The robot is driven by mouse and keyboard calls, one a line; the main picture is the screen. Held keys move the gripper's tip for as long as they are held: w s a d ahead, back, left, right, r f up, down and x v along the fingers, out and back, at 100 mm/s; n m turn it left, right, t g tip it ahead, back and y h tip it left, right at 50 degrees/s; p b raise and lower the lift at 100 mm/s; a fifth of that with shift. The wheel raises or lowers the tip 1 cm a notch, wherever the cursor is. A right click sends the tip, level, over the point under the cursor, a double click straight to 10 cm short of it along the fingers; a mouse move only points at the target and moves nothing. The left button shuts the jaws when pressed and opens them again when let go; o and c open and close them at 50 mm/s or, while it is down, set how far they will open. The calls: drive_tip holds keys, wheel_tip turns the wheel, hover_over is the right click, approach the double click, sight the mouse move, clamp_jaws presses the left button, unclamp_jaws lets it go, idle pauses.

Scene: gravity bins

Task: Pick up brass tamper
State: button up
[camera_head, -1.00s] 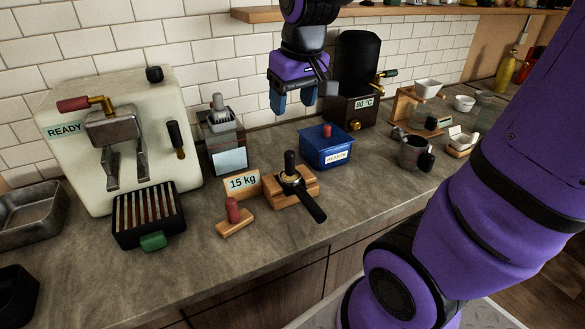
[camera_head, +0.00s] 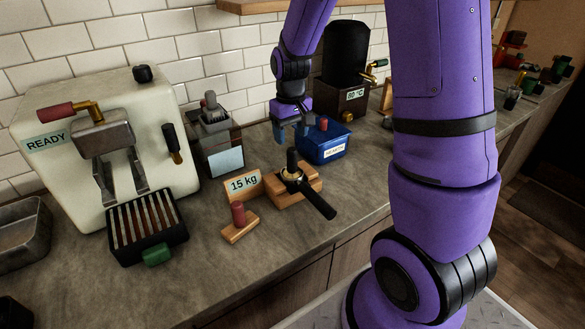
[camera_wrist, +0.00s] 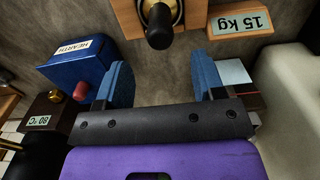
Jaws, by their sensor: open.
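The brass tamper (camera_head: 291,172) stands upright in the black-handled portafilter (camera_head: 318,204) on a wooden stand (camera_head: 283,196). Its dark handle points up and a brass-coloured ring shows at its foot. In the wrist view the tamper (camera_wrist: 160,26) is at the top centre, seen from above, beyond the fingertips. My gripper (camera_head: 291,132) is open and empty, above and behind the tamper in the head view. In the wrist view its blue fingers (camera_wrist: 163,78) are wide apart with bare counter between them, and they do not touch the tamper.
A blue box with a red knob (camera_head: 326,146) stands close right of my gripper. A grinder-like device (camera_head: 216,140) and a 15 kg sign (camera_head: 244,183) are to the left. A red-handled piece (camera_head: 238,214) stands in front. The espresso machine (camera_head: 75,165) is far left.

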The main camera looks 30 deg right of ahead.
sight(292, 158)
wheel_tip(292, 158, down, 3)
drive_tip(key=shift+r, duration=0.15)
drive_tip(key=shift+s+a+f, duration=0.1)
drive_tip(key=shift+s+f, duration=0.1)
drive_tip(key=shift+f, duration=1.1)
drive_tip(key=shift+s+f, duration=0.2)
drive_tip(key=shift+f, duration=1.1)
clamp_jaws()
